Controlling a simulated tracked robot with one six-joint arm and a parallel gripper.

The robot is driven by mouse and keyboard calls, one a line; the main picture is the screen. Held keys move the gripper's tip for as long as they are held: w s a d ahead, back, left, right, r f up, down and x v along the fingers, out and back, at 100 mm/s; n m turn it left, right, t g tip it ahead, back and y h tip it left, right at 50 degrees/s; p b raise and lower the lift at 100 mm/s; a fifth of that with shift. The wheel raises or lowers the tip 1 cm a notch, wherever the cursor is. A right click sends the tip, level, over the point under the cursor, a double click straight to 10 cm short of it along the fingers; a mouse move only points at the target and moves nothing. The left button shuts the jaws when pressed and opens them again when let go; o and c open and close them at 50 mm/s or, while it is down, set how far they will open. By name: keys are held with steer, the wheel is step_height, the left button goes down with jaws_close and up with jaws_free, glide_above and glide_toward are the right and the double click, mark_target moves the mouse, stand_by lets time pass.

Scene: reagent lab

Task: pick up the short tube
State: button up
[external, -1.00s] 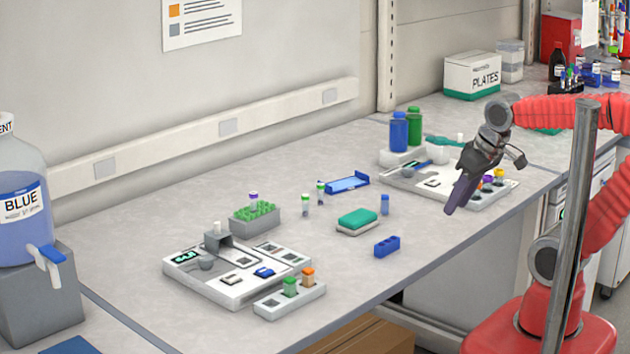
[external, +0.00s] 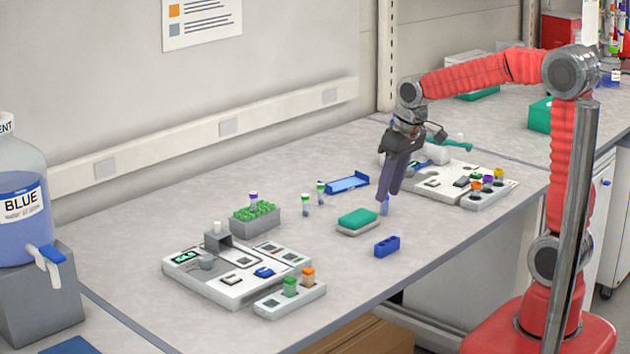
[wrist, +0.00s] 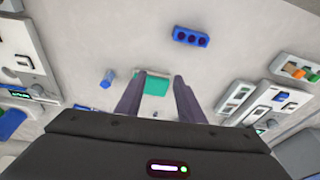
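A short blue tube (external: 386,208) stands on the bench to the right of the green-topped sponge (external: 358,218). In the external view my gripper (external: 388,197) hangs above and in front of its upper part. In the wrist view the blue tube (wrist: 107,78) is to the left of both fingers, outside the gap. My gripper (wrist: 160,78) is open there, its fingers apart and empty, with the green sponge (wrist: 152,86) seen between them. Two capped tubes (external: 306,204) (external: 320,190) stand farther left.
A blue block with holes (external: 387,246) lies near the front edge. A green rack (external: 255,218) holds a purple-capped tube. Instrument panels stand at the left (external: 215,282) and right (external: 430,180). A blue tray (external: 347,184) lies behind.

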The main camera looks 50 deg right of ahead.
steer(key=n, duration=0.2)
glide_toward(307, 196)
steer(key=s+d+f, duration=0.1)
steer(key=s+f, duration=0.2)
steer(key=s, duration=0.3)
steer(key=shift+n+t+y, duration=0.4)
steer(key=shift+n+t, duration=0.1)
steer(key=shift+t, duration=0.1)
steer(key=w+r, duration=0.4)
steer(key=shift+r, duration=0.2)
steer(key=shift+f, duration=0.1)
steer(key=x, duration=0.8)
steer(key=shift+w+a+f, duration=0.1)
steer(key=shift+w+f, duration=0.05)
steer(key=shift+f, duration=0.05)
